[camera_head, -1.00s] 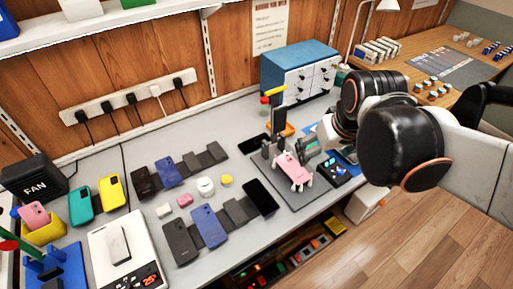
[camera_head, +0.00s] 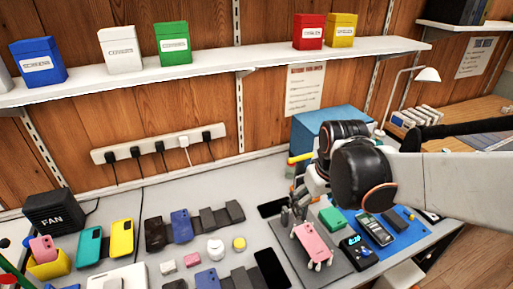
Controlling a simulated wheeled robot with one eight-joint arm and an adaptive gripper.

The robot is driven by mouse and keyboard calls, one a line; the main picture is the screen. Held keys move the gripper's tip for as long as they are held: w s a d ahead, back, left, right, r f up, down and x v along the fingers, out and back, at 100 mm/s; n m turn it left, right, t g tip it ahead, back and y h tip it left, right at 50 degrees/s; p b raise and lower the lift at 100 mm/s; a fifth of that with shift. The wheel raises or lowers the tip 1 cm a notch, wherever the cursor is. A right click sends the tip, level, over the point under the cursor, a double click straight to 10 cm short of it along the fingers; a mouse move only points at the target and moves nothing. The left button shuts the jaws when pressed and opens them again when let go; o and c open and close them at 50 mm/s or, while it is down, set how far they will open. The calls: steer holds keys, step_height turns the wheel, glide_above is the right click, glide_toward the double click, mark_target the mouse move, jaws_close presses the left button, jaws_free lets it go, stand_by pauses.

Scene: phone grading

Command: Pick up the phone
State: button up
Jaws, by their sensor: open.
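A pink phone (camera_head: 313,243) lies tilted on a small holder with pale feet, on a dark grey mat (camera_head: 345,269) at the right of the bench. My gripper (camera_head: 294,212) is open at the back end of this phone, low over the mat. The fingers are small and partly overlap, so I cannot tell whether they touch the phone.
A green block (camera_head: 333,219), a dark meter (camera_head: 374,230) and a blue mat (camera_head: 408,236) lie right of the pink phone. A blue-topped cabinet (camera_head: 318,122) stands behind my arm. A shelf (camera_head: 215,70) with boxes runs above. A fan box (camera_head: 54,211) stands far left.

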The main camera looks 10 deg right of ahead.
steer(key=w+d+f+g, duration=0.3)
steer(key=w+d+f, duration=0.15)
steer(key=f, duration=0.55)
steer(key=b, duration=0.3)
glide_above(313, 242)
steer(key=shift+n, duration=0.4)
steer(key=f, duration=0.9)
steer(key=shift+s+d, duration=0.15)
steer(key=shift+s, duration=0.1)
steer(key=f+b, duration=0.2)
steer(key=f, duration=0.1)
steer(key=f+b, duration=0.1)
steer(key=f, duration=0.1)
steer(key=shift+w+a, duration=0.2)
steer(key=shift+w, duration=0.05)
steer(key=c, duration=1.2)
